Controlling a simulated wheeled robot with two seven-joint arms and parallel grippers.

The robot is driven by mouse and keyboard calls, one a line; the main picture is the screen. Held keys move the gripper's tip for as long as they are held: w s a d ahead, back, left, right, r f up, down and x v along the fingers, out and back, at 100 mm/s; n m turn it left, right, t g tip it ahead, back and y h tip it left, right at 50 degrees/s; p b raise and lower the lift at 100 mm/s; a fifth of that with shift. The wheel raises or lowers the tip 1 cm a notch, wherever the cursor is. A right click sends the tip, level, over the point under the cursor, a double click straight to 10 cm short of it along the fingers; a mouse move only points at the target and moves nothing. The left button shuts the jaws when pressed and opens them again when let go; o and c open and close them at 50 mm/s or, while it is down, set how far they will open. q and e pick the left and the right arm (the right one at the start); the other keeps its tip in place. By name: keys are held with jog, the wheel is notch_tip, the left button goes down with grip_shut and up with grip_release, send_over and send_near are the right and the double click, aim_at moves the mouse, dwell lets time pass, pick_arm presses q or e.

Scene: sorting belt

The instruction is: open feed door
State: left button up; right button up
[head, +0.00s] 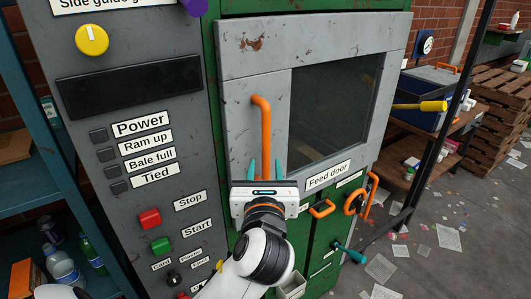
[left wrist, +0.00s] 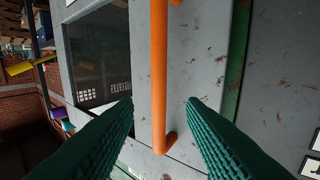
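The feed door (head: 245,85) is a grey, rust-marked panel with a dark window (head: 332,112), and it looks shut. Its label (head: 328,175) reads "Feed door". An orange bar handle (head: 265,135) stands upright on the door's left side. My left gripper (head: 265,170) is at the handle's lower part, its teal fingers open on either side of it. In the left wrist view the orange handle (left wrist: 159,70) runs between the two spread fingers (left wrist: 163,102), with gaps on both sides. My right gripper is not in view.
A grey control panel (head: 90,215) with a red button (head: 150,218) and a green button (head: 161,245) is left of the door. Lower orange handles (head: 321,209) and a teal lever (head: 350,253) stick out below. A yellow-ended bar (head: 432,106) juts out at right.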

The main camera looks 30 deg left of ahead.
aim_at(266, 149)
pick_arm(q)
jog(key=p+x, duration=0.2)
jog(key=x, duration=0.5)
jog(key=shift+w+a, duration=0.2)
jog(key=shift+w, duration=0.1)
jog(key=shift+w+a+f, duration=0.1)
jog(key=shift+w+a, duration=0.15)
jog(key=shift+w, duration=0.25)
grip_shut()
